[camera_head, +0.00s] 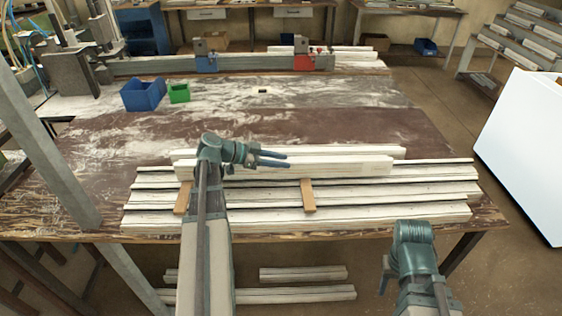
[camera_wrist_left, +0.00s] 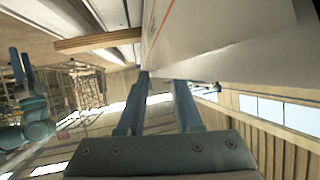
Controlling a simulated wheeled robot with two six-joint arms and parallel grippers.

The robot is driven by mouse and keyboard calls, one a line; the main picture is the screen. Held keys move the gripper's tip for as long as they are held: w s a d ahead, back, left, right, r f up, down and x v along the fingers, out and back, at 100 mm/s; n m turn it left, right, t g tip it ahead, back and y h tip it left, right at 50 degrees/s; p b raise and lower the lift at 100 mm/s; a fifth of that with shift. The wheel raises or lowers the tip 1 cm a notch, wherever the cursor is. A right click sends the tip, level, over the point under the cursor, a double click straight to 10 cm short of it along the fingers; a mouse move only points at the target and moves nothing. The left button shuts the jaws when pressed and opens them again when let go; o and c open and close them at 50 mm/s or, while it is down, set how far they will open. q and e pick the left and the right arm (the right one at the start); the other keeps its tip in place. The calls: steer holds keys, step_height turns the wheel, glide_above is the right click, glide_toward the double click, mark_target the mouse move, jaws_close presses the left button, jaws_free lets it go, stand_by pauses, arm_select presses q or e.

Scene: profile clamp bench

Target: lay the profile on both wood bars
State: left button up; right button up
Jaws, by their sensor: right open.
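The white profile (camera_head: 345,167) lies lengthwise across the far part of the stack on the bench. Its near lower edge meets the far visible ends of the left wood bar (camera_head: 183,198) and the right wood bar (camera_head: 308,196); whether it rests on both I cannot tell. My left gripper (camera_head: 288,158) is over the profile, fingers pointing right and apart. In the left wrist view its fingers (camera_wrist_left: 160,76) have nothing between them, the profile (camera_wrist_left: 215,35) is just beyond the tips, and one wood bar (camera_wrist_left: 95,41) shows. My right gripper (camera_head: 386,274) is open and empty before the bench's front edge.
Several long white profiles (camera_head: 420,211) lie side by side under the bars. A blue bin (camera_head: 143,94) and a green bin (camera_head: 179,93) stand at the back left. A rail (camera_head: 250,63) with blue and red clamps runs along the back.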

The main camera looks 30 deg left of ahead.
arm_select(q)
steer(key=o, duration=0.4)
steer(key=p+v, duration=0.5)
steer(key=v, duration=0.7)
stand_by(0.3)
